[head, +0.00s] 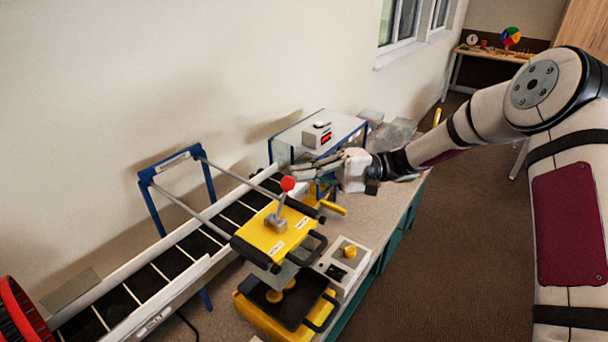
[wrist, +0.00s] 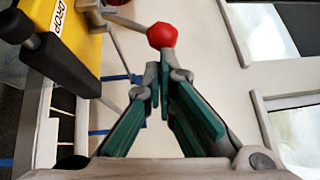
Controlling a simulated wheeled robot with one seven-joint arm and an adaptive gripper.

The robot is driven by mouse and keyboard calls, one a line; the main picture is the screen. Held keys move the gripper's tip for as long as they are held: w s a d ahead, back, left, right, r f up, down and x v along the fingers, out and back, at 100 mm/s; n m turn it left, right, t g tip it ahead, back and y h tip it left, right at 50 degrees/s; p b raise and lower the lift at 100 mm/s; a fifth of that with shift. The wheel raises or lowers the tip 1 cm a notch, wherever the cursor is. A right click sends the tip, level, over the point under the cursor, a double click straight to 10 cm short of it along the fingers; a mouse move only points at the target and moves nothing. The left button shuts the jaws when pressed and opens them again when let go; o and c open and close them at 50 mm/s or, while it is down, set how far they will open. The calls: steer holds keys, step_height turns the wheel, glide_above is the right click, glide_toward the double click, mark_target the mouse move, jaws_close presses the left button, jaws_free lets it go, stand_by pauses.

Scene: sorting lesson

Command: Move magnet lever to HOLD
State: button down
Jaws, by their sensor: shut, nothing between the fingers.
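The magnet lever is a grey rod with a red ball knob (head: 288,184), rising from a grey mount (head: 275,225) on a yellow plate (head: 258,236). The rod stands up with a slight lean. In the head view the plate's two white labels are too small to read. In the wrist view one label on the yellow plate (wrist: 88,48) reads DROP; HOLD is not seen there. My gripper (head: 293,172) is shut and empty, its fingertips close to the knob. In the wrist view the knob (wrist: 162,35) shows just past the fingertips (wrist: 164,78); whether they touch is unclear.
A conveyor (head: 170,262) with a blue frame (head: 150,205) runs along the wall. A blue-edged box with a red display (head: 318,134) stands behind my gripper. A control box with a yellow knob (head: 344,262) and a yellow bin (head: 262,318) are at the front. Open floor lies right.

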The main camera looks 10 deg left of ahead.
mark_target(284, 187)
steer(key=shift+s+a+r+n+t+h+p, duration=0.2)
steer(key=shift+s+r+n+h+p, duration=0.15)
steer(key=shift+r+p, duration=0.15)
steer(key=shift+s+a+r+n+t+h+p, duration=0.15)
steer(key=shift+s+r+n+h+p, duration=0.2)
steer(key=shift+r, duration=0.2)
steer(key=s+r+n+h+p, duration=0.1)
steer(key=s+a+t+h+p, duration=0.1)
steer(key=p, duration=0.1)
steer(key=s+a+r+n+t+h+p, duration=0.1)
steer(key=s+p, duration=0.1)
steer(key=shift+a+r+n+t+h, duration=0.1)
steer(key=shift+r+n+t+h, duration=0.2)
steer(key=shift+r+h, duration=0.1)
steer(key=shift+s+a+r+n+t+h+p, duration=0.15)
steer(key=shift+s+a+n+t+h+p, duration=0.2)
steer(key=shift+s+t+p, duration=0.45)
steer(key=shift+w+a+h, duration=0.1)
steer(key=shift+w+h, duration=0.05)
steer(key=shift+h, duration=0.1)
steer(key=shift+w+f+g, duration=0.25)
steer(key=shift+f, duration=0.05)
steer(key=shift+s+r+p, duration=0.1)
steer(key=shift+r+p, duration=0.25)
steer(key=shift+r, duration=0.5)
